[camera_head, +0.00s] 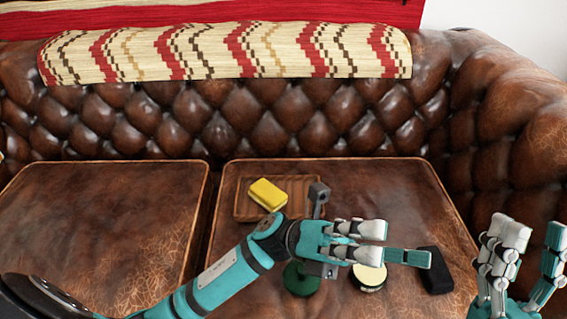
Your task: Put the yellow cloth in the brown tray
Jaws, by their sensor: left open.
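The yellow cloth (267,194) looks like a small folded block. It lies in the left half of the brown tray (296,187), a shallow wooden tray on the right seat cushion. My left gripper (402,243) is open and empty, to the right of the tray and nearer to me, its fingers pointing right. It is apart from the cloth, and its mount hides a little of the tray's right edge. My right gripper (534,232) is at the right edge of the view, its fingers up and apart, with nothing between them.
A green round object (301,283) and a round tin with a cream top (369,277) sit below my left gripper. A black object (436,271) lies right of them. The left seat cushion (100,220) is clear. The tufted sofa back (190,125) rises behind.

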